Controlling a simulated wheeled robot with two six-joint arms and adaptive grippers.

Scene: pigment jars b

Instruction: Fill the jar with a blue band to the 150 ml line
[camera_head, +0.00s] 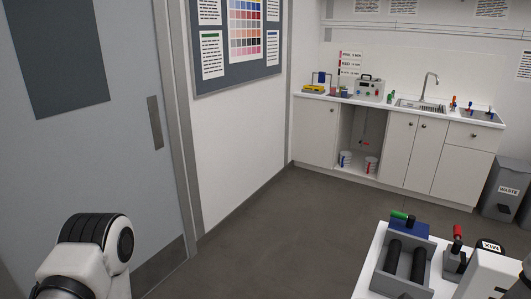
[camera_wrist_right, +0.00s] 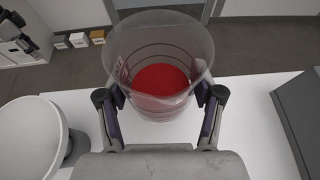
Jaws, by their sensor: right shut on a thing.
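A clear, open-topped jar (camera_wrist_right: 190,45) with thin dark level lines is between the fingers of my right gripper (camera_wrist_right: 160,108) in the right wrist view. The gripper is shut on its sides. Red material (camera_wrist_right: 160,79) shows in the lower part of the jar. I cannot make out a blue band on it or read its lines. The jar is over a white surface (camera_wrist_right: 248,125); I cannot tell whether it touches it. The left gripper is not in view.
Beside the held jar are a white round-topped container (camera_wrist_right: 28,140) and a grey box (camera_wrist_right: 300,120). The head view shows a grey roller machine (camera_head: 428,262) and a white MIX box (camera_head: 487,278). A sink counter (camera_head: 320,125) and a waste bin (camera_head: 507,187) stand beyond clear floor.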

